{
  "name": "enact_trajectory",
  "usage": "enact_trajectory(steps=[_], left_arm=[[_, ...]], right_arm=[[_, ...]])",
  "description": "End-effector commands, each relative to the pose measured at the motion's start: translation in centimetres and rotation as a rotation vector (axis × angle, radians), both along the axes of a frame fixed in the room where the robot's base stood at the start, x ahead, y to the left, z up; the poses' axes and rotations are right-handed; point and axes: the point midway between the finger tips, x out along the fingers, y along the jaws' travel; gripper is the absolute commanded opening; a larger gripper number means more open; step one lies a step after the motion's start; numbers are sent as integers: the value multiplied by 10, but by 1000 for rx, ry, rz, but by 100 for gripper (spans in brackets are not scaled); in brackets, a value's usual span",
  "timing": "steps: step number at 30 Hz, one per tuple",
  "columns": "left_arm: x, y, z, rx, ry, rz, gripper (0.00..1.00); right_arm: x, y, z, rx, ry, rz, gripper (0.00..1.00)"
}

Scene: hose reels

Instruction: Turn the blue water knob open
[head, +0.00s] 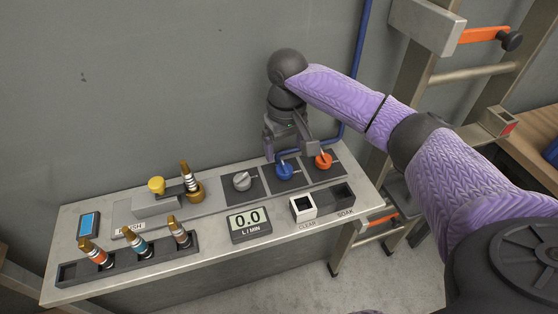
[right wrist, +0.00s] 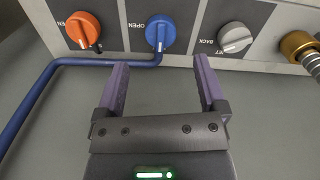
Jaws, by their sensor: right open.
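The blue water knob (head: 285,171) sits on a dark plate on the bench panel, between a grey knob (head: 242,181) and an orange knob (head: 323,160). In the right wrist view the blue knob (right wrist: 160,33) lies just beyond the fingertips, with an "OPEN" label beside it. My right gripper (head: 290,150) is behind and above the blue knob. In the right wrist view its purple fingers (right wrist: 158,65) are spread apart with nothing between them. They do not appear to touch the knob. My left gripper is not in view.
A blue pipe (head: 358,62) runs down the wall behind the panel. The bench also holds a display reading 0.0 (head: 248,222), a white and dark box pair labelled CLEAR and SOAK (head: 303,207), a brass fitting (head: 194,191) and a rack of nozzles (head: 70,272). A ladder-like frame (head: 430,72) stands at right.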

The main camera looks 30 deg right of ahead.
Motion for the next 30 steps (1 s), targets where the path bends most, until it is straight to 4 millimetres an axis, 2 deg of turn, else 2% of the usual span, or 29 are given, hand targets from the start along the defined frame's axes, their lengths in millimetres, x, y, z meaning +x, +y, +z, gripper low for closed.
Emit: enact_trajectory(steps=[1,3,7,11,18,30], left_arm=[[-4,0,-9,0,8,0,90],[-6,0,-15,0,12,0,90],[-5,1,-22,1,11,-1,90],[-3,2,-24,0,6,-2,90],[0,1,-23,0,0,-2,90],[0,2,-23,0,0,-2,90]], right_arm=[[-1,0,-19,-1,5,0,90],[0,0,-35,-1,3,1,90],[0,0,-57,-1,2,1,90],[0,0,-64,-1,0,2,90],[0,1,-64,-1,-1,3,88],[0,0,-64,-1,-1,3,3]])
